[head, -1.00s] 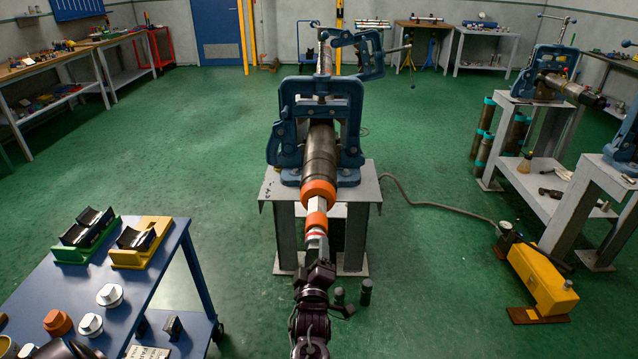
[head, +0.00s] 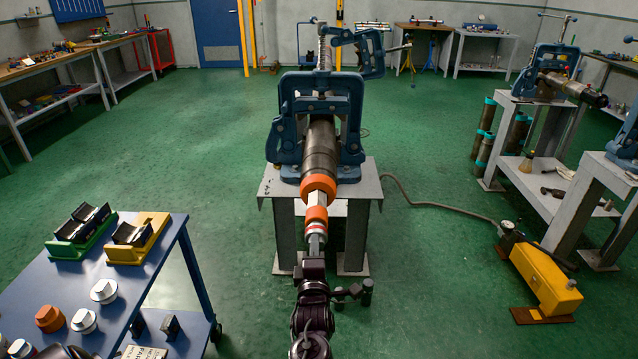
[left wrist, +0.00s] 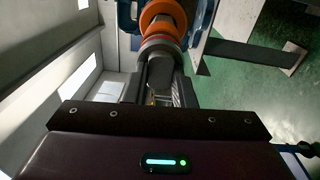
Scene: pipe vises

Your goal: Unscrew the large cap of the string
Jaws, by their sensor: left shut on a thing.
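The string is a dark steel pipe (head: 321,148) clamped in the blue vise (head: 288,133). Its near end carries the large orange cap (head: 318,187). A pale faceted piece (head: 318,201) joins this cap to a smaller orange ring (head: 317,214) and a red-and-white banded end. My left gripper (head: 315,243) is shut on this end piece, in line with the pipe. In the left wrist view my left gripper (left wrist: 161,82) reaches up to a grey collar (left wrist: 163,47) with orange (left wrist: 164,25) beyond it. The cap's thread is hidden. My right gripper is out of view.
The vise stands on a grey steel stand (head: 366,190). A blue table (head: 150,275) at the left holds white caps, an orange cap and green and yellow blocks. A yellow pump (head: 545,280) is on the floor at the right.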

